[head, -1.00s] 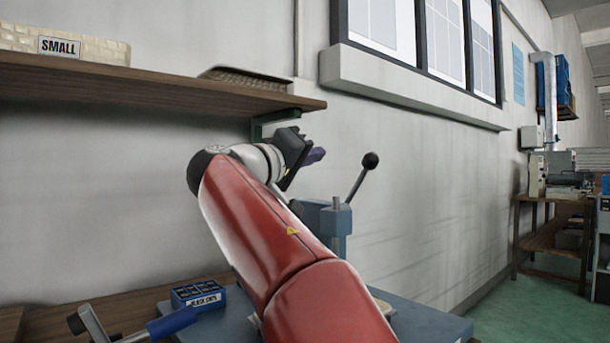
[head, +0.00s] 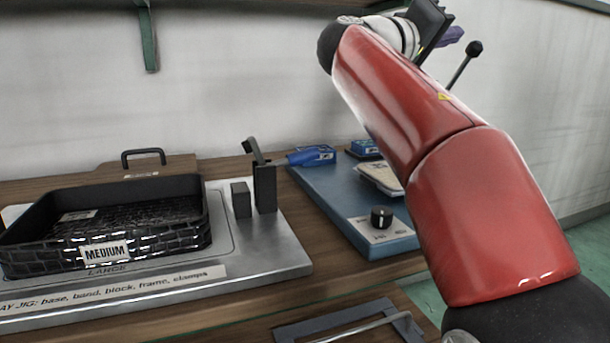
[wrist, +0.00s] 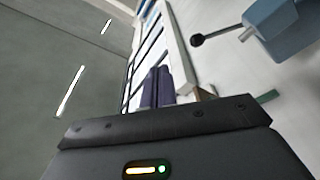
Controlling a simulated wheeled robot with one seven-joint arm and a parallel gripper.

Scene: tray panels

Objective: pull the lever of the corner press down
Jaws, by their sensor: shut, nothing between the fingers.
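The lever (head: 460,72) of the corner press, a dark rod with a black ball knob, slants up to the right in the head view. In the wrist view the lever's knob (wrist: 197,39) is at upper right, joined to the blue press head (wrist: 283,32). My gripper (head: 452,37) has purple fingers, which are together and empty, just left of the knob in the head view. In the wrist view my gripper (wrist: 157,88) is apart from the lever. My red arm hides the press body in the head view. The blue base (head: 335,200) shows left of the arm.
A black tray (head: 150,240) labelled MEDIUM sits on a grey jig plate (head: 270,255) at left. A black knob (head: 381,216) is on the base's front. The wall is close behind.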

